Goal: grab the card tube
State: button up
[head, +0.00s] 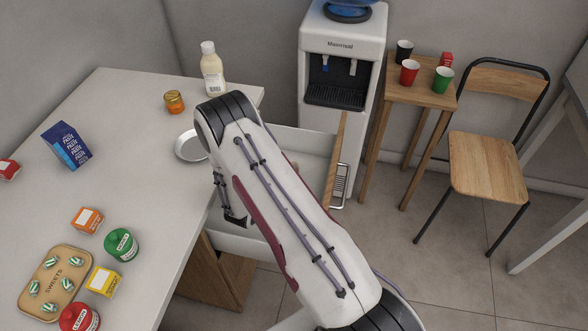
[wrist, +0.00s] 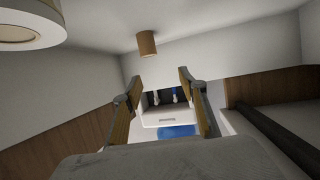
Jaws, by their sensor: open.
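A short brown cylinder, which looks like the card tube (wrist: 147,43), shows in the wrist view against a white surface. The wrist picture looks upside down, so the tube seems to stand on that surface. My gripper (wrist: 160,79) is open and empty; the tube is beyond its fingertips and apart from them. In the head view my arm reaches over an open white drawer (head: 308,142) beside the counter, with a dark part of my gripper (head: 235,216) showing low at its left.
The drawer's wooden front (head: 336,165) stands near the water dispenser (head: 342,115). The counter (head: 130,165) holds a metal plate (head: 189,146), a bottle (head: 212,70), an orange jar (head: 174,102) and several boxes and tins. A pale round object (wrist: 28,28) shows in the wrist view.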

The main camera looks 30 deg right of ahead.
jog(key=shift+s+d+f, duration=0.1)
jog(key=shift+s+f, duration=0.3)
jog(key=shift+f, duration=0.35)
jog(key=shift+s+f, duration=0.35)
jog(key=shift+f, duration=0.4)
jog(key=shift+x, duration=1.3)
jog(key=shift+d, duration=0.1)
jog(key=shift+x, duration=2.55)
jog(key=shift+r, duration=0.1)
jog(key=c, duration=0.8)
